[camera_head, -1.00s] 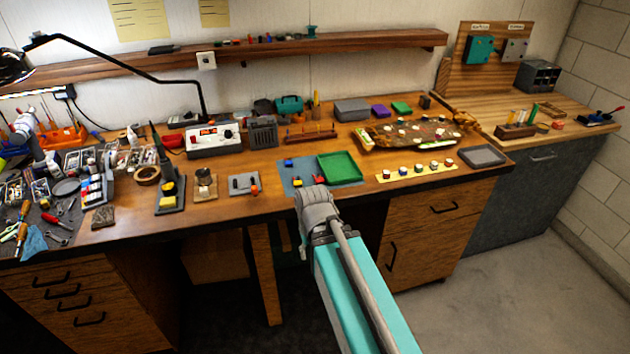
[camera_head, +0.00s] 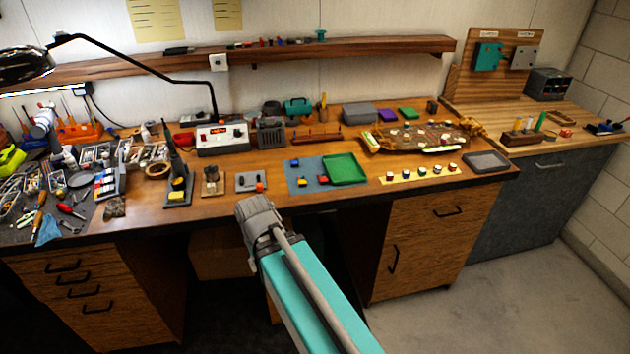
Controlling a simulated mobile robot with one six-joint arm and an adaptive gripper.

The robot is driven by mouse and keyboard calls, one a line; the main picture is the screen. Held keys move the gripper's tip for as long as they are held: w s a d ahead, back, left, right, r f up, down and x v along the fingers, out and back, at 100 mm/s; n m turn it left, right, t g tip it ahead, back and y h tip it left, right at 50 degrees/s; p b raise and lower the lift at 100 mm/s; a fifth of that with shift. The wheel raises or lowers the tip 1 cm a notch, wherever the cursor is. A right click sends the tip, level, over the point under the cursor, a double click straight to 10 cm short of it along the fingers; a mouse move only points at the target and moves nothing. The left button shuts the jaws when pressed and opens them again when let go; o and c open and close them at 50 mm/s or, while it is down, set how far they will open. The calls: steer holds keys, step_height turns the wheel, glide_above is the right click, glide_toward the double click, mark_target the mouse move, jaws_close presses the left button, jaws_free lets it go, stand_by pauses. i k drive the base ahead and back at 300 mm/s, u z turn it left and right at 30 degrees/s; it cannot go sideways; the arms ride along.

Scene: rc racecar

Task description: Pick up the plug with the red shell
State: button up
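Several small plugs lie on a blue-grey mat (camera_head: 298,175) near the bench's front edge. One with a red shell (camera_head: 323,180) is at the mat's front, just left of the green tray (camera_head: 346,169). A yellow one (camera_head: 302,182) lies to its left and a blue one (camera_head: 295,162) behind. They are too small to see in detail. My arm, teal with a grey joint, reaches up from the bottom and ends in the picture in front of the bench edge, left of the mat. My gripper's fingers do not show.
Left of the mat stand a grey plate with an orange part (camera_head: 250,182), a soldering stand (camera_head: 180,190) and a white station (camera_head: 222,139). Right are a yellow strip of small pots (camera_head: 422,173) and a grey tray (camera_head: 486,161). A lamp (camera_head: 140,70) arches over the left.

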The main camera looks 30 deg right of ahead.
mark_target(323, 181)
steer(key=u, duration=0.05)
steer(key=k, duration=0.95)
steer(key=z, duration=0.65)
steer(key=i, duration=1)
